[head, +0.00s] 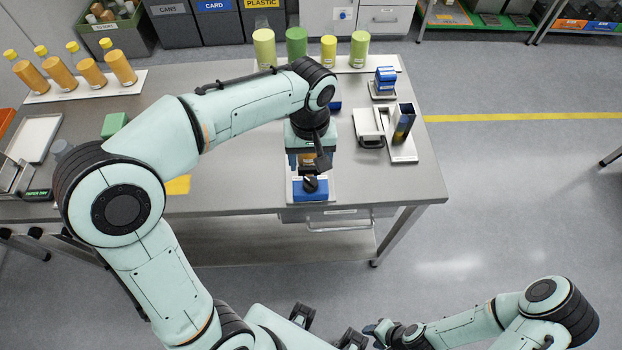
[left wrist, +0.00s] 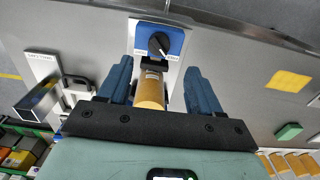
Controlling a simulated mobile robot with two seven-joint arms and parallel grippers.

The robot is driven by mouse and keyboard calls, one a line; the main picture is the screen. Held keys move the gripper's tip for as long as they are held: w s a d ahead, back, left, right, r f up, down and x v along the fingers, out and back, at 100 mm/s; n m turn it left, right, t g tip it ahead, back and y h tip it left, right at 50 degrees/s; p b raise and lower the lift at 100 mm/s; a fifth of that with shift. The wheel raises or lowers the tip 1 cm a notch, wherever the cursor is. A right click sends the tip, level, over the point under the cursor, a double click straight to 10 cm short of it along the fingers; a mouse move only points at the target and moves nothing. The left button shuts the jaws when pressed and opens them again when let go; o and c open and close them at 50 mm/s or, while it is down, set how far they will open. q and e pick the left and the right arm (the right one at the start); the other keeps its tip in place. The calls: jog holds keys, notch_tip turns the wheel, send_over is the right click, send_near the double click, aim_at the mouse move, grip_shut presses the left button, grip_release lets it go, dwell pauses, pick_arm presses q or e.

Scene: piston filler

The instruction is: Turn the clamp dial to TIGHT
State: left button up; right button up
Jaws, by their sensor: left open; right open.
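The clamp dial is a black knob (head: 311,184) on a blue block (head: 310,195) at the front edge of the table. My left gripper (head: 308,160) is open, pointing down just behind the dial. In the left wrist view its blue fingers stand either side of an amber cylinder (left wrist: 150,92), with gaps on both sides. My right gripper (head: 376,332) is low at the bottom, away from the table.
A dark clamp part sits between the cylinder and dial. A black-and-silver holder (head: 403,122) and white device (head: 369,127) stand to the right. Yellow-green containers (head: 329,50) line the back; amber bottles (head: 120,67) stand back left. A yellow pad (head: 178,185) lies left of the dial.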

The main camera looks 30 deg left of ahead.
aim_at(311, 184)
pick_arm(q)
notch_tip(311, 184, down, 10)
jog(key=shift+r+b, duration=0.2)
jog(key=shift+b, duration=0.3)
jog(key=c, duration=1)
